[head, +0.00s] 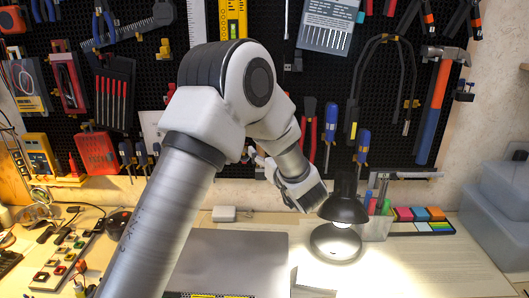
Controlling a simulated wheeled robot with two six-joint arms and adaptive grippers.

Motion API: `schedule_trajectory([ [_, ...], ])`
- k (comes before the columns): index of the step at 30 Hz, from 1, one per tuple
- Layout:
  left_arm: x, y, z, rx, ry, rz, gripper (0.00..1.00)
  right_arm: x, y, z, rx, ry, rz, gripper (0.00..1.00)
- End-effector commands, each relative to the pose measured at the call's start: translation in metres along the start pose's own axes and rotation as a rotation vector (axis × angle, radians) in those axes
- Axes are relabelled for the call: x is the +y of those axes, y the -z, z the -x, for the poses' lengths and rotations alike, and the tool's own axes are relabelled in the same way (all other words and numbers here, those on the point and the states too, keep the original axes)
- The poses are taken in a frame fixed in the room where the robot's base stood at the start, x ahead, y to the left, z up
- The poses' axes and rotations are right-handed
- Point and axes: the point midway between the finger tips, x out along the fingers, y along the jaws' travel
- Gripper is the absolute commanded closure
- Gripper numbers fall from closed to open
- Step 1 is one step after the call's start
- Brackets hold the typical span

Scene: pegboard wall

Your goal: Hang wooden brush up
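I cannot make out the wooden brush; it may be hidden behind my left arm, which covers the middle of the view. The black pegboard (285,95) fills the wall behind, with many tools hung on it. My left arm rises from the bottom left, bends at the top and comes down to the wrist and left gripper (308,195), just left of the black lamp and above the back of the desk. Its fingertips are turned away or hidden, so I cannot tell whether it is open or holds anything. My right gripper is out of view.
A black lamp (343,206) stands lit on the desk, close to the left gripper. A grey laptop-like panel (235,262) lies in front. A hammer (437,100) and screwdrivers (363,146) hang at right. Grey plastic boxes (497,205) stand far right. The desk's front right is clear.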

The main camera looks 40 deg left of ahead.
Motion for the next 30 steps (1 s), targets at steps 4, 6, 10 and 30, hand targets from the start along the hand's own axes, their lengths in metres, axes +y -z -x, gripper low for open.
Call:
schedule_trajectory([
  [4,0.0,0.0,0.0,0.0,0.0,0.0,0.46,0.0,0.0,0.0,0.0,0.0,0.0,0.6],
  [6,0.0,0.0,0.001,0.0,0.0,0.0,0.46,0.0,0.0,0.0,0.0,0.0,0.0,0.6],
  [10,-0.001,-0.001,0.012,-0.001,0.003,-0.001,0.46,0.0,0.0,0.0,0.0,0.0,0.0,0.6],
  [30,0.0,0.001,0.12,0.001,-0.001,0.0,0.46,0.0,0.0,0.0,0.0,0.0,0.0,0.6],
])
